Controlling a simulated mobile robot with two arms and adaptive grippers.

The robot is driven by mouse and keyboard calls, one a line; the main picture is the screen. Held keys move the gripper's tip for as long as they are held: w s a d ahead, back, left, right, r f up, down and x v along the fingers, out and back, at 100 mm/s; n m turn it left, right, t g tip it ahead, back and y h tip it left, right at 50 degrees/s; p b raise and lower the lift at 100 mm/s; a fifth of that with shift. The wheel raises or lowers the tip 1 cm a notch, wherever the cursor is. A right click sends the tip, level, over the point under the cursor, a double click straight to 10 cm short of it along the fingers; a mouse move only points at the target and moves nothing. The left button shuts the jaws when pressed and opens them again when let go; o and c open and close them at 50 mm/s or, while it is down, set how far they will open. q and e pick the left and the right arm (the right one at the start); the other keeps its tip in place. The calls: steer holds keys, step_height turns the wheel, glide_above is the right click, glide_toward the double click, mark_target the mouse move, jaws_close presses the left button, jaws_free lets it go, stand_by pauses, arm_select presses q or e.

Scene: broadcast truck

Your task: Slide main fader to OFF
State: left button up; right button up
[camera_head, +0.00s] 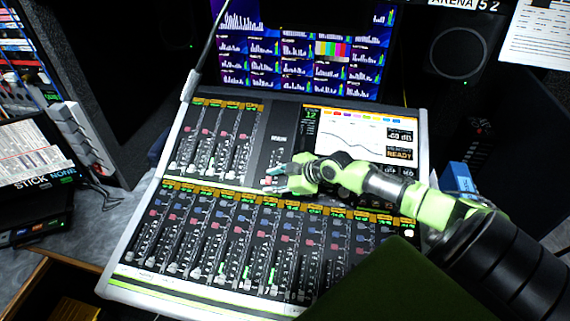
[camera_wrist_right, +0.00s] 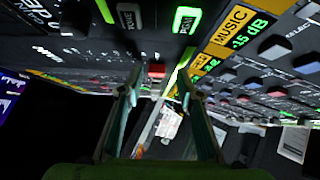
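The mixing console (camera_head: 112,270) fills the middle of the head view, with its rows of faders. A dark panel (camera_head: 277,143) in its upper half has a small red fader cap (camera_head: 267,181) near its lower end, which I take as the main fader. My right gripper (camera_head: 280,181) reaches in from the right, its fingertips close beside this cap. In the right wrist view the two fingers (camera_wrist_right: 158,88) are apart, and the red cap (camera_wrist_right: 157,70) shows between and beyond their tips. I cannot tell if they touch it. My left gripper is not in view.
Channel fader strips lie left of the panel and in front of the gripper. A console screen (camera_head: 352,135) reads "-60 dB" and "READY". A monitor wall (camera_head: 300,50) stands behind, with a dark speaker (camera_head: 458,50) at the right. A lit green button (camera_wrist_right: 186,19) is close above the fingers.

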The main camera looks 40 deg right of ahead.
steer(key=v, duration=1)
steer(key=shift+s+r, duration=0.2)
steer(key=shift+s, duration=0.15)
steer(key=shift+a, duration=0.1)
